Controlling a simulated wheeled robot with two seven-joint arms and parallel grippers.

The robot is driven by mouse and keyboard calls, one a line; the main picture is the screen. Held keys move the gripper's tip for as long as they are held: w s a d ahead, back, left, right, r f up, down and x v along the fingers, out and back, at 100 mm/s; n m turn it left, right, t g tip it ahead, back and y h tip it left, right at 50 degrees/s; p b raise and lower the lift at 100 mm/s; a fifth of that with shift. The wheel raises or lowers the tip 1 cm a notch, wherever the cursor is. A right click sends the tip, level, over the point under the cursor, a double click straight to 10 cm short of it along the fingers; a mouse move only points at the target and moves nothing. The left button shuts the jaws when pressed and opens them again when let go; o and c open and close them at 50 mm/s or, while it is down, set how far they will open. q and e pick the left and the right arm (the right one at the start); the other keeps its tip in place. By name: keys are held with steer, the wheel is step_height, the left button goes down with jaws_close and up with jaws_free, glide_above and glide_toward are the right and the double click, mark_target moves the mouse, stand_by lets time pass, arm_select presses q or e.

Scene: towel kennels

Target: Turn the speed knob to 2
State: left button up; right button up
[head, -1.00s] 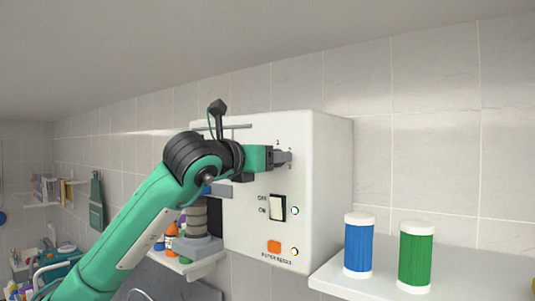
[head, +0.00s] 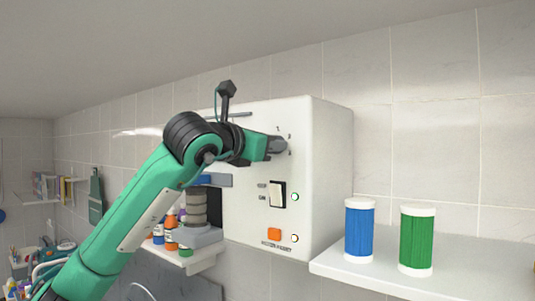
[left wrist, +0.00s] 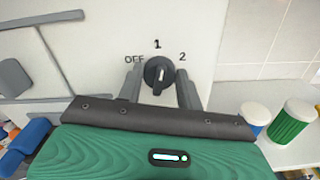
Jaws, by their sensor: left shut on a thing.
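The speed knob (left wrist: 158,72) is a dark round dial on the white front of the control box (head: 325,170). In the left wrist view the labels OFF, 1 and 2 stand to its left, above it and to its right. A light mark shows on the knob, but its exact heading is hard to read. My left gripper (left wrist: 160,88) is shut on the knob, with one grey finger on each side. In the head view the left gripper (head: 277,146) reaches the upper part of the box front and largely hides the knob. My right gripper is not in view.
Below the knob are an OFF/ON rocker switch (head: 278,194), an orange button (head: 274,234) and small lights. A white shelf (head: 335,262) at right holds a blue canister (head: 359,232) and a green canister (head: 416,241). Small bottles (head: 171,240) stand on a lower shelf left of the box.

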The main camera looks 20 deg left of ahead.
arm_select(q)
steer(key=shift+d+f+m+b, duration=0.1)
steer(key=shift+m+b, duration=2.5)
steer(key=shift+m, duration=1.9)
steer(key=o, duration=1)
steer(key=shift+s, duration=0.1)
steer(key=b+v, duration=0.6)
steer(key=v, duration=0.7)
steer(key=shift+s, duration=0.4)
